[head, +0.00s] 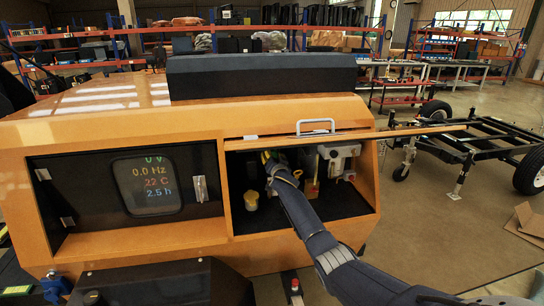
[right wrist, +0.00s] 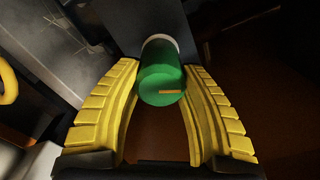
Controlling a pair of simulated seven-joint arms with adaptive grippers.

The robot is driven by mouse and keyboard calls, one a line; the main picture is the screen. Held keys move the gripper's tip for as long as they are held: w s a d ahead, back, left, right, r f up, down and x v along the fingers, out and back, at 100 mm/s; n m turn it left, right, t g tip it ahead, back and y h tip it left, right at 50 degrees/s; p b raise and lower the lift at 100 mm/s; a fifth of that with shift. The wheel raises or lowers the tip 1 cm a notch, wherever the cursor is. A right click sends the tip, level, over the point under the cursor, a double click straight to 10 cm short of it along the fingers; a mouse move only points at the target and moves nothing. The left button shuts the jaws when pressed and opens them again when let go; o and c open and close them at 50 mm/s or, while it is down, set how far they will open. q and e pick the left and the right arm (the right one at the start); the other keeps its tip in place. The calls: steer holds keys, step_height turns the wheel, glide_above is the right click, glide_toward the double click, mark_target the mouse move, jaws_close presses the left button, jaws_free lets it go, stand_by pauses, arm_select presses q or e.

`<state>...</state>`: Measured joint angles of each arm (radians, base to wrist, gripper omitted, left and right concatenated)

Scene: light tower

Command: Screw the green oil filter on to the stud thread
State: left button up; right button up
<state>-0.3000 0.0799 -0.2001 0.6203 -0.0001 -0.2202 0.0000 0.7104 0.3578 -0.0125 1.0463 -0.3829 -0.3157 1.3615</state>
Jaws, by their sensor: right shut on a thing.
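The green oil filter (right wrist: 160,80) is between the yellow fingers of my right gripper (right wrist: 160,105) in the right wrist view. The gripper is shut on it. The filter's rounded end faces the camera, with a small orange mark on it. A pale rim shows at its far end, near a dark grey surface. The stud thread is not visible. In the head view my right arm reaches into the open compartment on the right of the orange machine, where the right gripper (head: 270,162) shows. The filter cannot be made out there. My left gripper is not in view.
The orange machine (head: 120,245) has a display panel (head: 147,185) left of the compartment. A raised flap with a handle (head: 315,127) is above the opening. Inside are a yellow cap (head: 251,200) and a grey unit (head: 338,155). A trailer frame (head: 460,150) stands at right.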

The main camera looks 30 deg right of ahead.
steer(key=shift+m, duration=0.3)
steer(key=m, duration=0.3)
steer(key=shift+m, duration=1)
steer(key=m, duration=0.3)
steer(key=shift+w, duration=0.1)
steer(key=shift+d+m, duration=0.1)
steer(key=shift+m, duration=1)
